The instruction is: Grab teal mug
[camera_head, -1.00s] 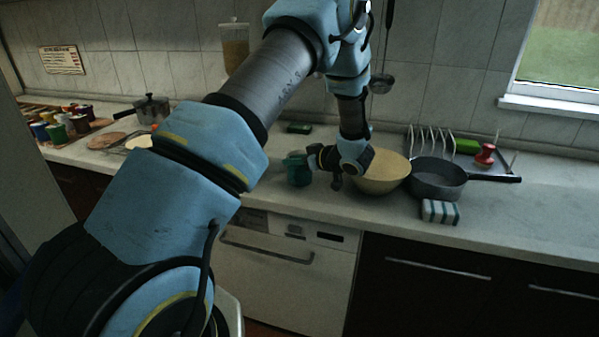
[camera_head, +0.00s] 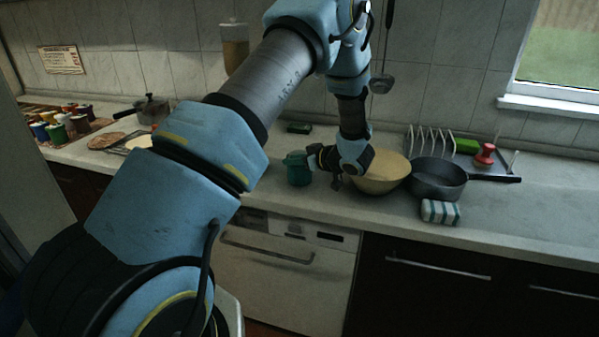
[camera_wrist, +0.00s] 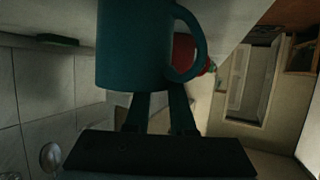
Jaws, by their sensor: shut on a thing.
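The teal mug (camera_head: 298,172) is at the counter's front part, left of the beige bowl. In the wrist view the mug (camera_wrist: 135,48) fills the top middle, its handle on the right. My gripper (camera_head: 314,161) reaches it from the right in the head view. In the wrist view the two dark fingers of my gripper (camera_wrist: 160,100) run up to the mug's body and are shut on it. The exact contact is hidden behind the mug. Whether the mug's base touches the counter is hard to tell.
The beige bowl (camera_head: 382,175) stands close to the right of my gripper, and a dark saucepan (camera_head: 437,179) beyond it. The counter left of the mug is partly hidden by my arm.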

